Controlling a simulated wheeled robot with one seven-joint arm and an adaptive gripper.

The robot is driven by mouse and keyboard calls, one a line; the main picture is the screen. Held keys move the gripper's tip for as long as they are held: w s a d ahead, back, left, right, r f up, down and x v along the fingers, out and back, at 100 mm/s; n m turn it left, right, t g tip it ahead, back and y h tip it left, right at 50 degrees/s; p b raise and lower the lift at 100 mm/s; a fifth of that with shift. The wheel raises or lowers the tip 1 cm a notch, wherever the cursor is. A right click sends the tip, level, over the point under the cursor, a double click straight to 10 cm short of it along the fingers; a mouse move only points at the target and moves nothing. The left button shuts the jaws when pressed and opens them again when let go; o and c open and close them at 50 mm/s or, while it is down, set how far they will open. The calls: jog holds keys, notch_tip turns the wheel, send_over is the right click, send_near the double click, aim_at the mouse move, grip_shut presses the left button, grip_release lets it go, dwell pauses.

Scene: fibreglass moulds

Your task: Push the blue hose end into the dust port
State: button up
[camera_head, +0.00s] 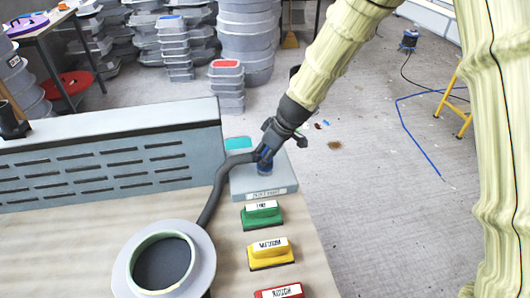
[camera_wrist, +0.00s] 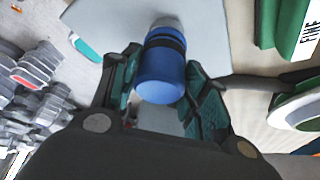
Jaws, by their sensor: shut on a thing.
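The blue hose end (camera_wrist: 162,78) is between the two fingers of my gripper (camera_wrist: 160,88) in the wrist view. Its far end meets a short grey ring (camera_wrist: 167,22) at the pale grey plate. In the head view my gripper (camera_head: 265,154) is over the grey block (camera_head: 240,186) with a white label on its front, and a bit of blue (camera_head: 264,170) shows below the fingers. I take the grey ring for the dust port; I cannot tell how deep the hose end sits in it. The dark hose (camera_head: 213,192) curves away left and down from the gripper.
Green (camera_head: 262,217), yellow (camera_head: 270,258) and red (camera_head: 280,293) labelled sanding blocks line the bench's right edge. A slotted grey panel (camera_head: 105,170) borders the bench behind. A teal piece (camera_head: 238,143) lies near the grey block.

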jog(key=shift+f, duration=0.35)
jog(key=o, duration=1)
jog(key=shift+r, duration=0.15)
jog(key=v, duration=1.1)
jog(key=shift+s+d+r, duration=0.15)
jog(key=shift+d+r, duration=0.05)
jog(key=shift+r, duration=0.1)
